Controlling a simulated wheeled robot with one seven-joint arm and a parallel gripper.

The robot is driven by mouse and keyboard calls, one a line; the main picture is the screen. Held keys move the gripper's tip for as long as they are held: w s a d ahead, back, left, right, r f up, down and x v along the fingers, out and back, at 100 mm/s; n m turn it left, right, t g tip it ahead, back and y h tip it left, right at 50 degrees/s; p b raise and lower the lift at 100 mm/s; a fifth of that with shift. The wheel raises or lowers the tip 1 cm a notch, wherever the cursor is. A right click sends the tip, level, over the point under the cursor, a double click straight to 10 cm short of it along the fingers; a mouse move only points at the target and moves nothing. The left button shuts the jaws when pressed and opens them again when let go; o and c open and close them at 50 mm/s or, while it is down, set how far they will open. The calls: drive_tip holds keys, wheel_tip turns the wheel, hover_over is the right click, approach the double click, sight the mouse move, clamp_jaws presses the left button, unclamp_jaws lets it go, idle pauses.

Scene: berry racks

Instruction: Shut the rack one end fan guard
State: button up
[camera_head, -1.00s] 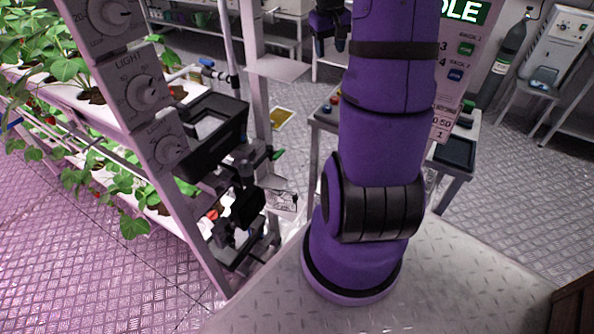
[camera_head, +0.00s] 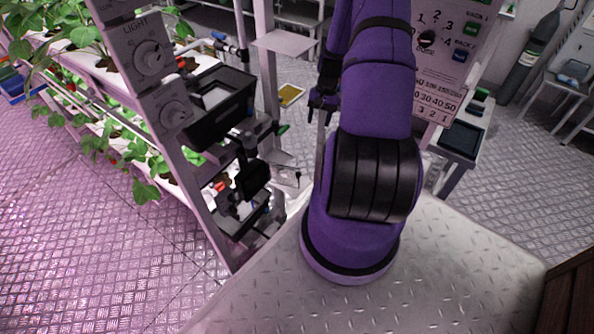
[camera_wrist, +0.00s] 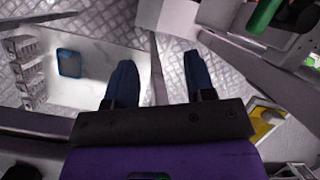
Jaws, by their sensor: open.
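The end of a berry rack (camera_head: 185,150) stands left of my arm, with light dials on its slanted post. A black open-topped box (camera_head: 222,108) with a pale panel inside is fixed at that end. Below it is a dark mechanism (camera_head: 252,180) of black and grey parts. I cannot tell which of these parts is the fan guard, or whether it is open. My gripper (camera_head: 322,104) is right of the rack end, apart from it, with fingers pointing down. In the wrist view its two blue fingers (camera_wrist: 157,72) are spread with nothing between them.
A green handle (camera_wrist: 264,16) shows at upper right in the wrist view. A bench (camera_head: 465,135) with a dark tray stands right of my arm. A yellow-edged card (camera_head: 290,95) lies behind the rack end. Floor between rack and bench is partly free.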

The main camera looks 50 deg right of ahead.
drive_tip(key=m, duration=0.2)
approach(285, 173)
drive_tip(key=s+d, duration=0.3)
drive_tip(key=d, duration=0.3)
drive_tip(key=x, duration=1)
drive_tip(key=shift+w+a+f+y, duration=0.15)
drive_tip(key=shift+a+f+y, duration=0.15)
drive_tip(key=shift+a+y, duration=0.1)
clamp_jaws()
